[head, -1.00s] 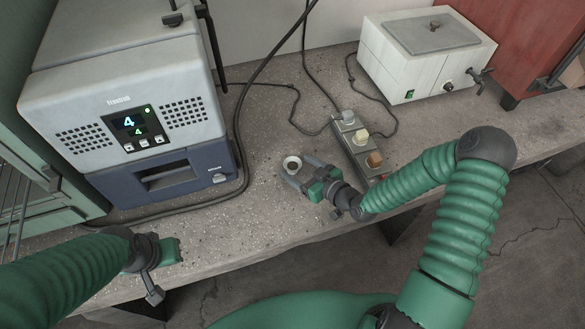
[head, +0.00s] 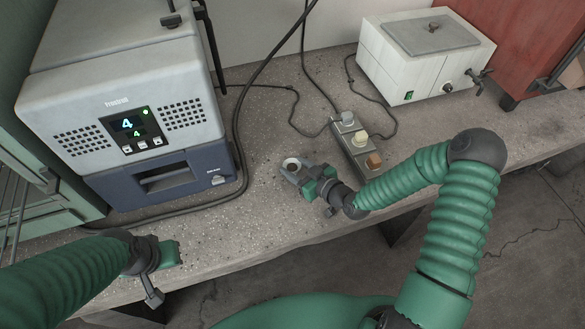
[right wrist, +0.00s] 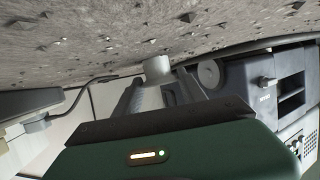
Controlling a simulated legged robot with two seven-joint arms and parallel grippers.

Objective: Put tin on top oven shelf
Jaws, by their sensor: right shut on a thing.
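The tin is a small pale round cup (head: 291,162) standing at the bench's middle. My right gripper (head: 293,171) is shut on it, fingers on either side. In the right wrist view, the pale tin (right wrist: 157,68) sits between the grey fingertips (right wrist: 160,85). I cannot tell whether the tin still touches the bench. My left gripper (head: 165,256) hangs near the bench's front edge at left, its fingers hidden. At far left is a green cabinet with wire racks (head: 18,205); I cannot tell whether it is the oven.
A grey and blue machine (head: 160,70) with a lit display stands at left. A power strip (head: 355,145) with coloured plugs lies just right of my right gripper. A white lidded box (head: 385,65) stands at back right. Black cables cross the concrete bench (head: 240,225).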

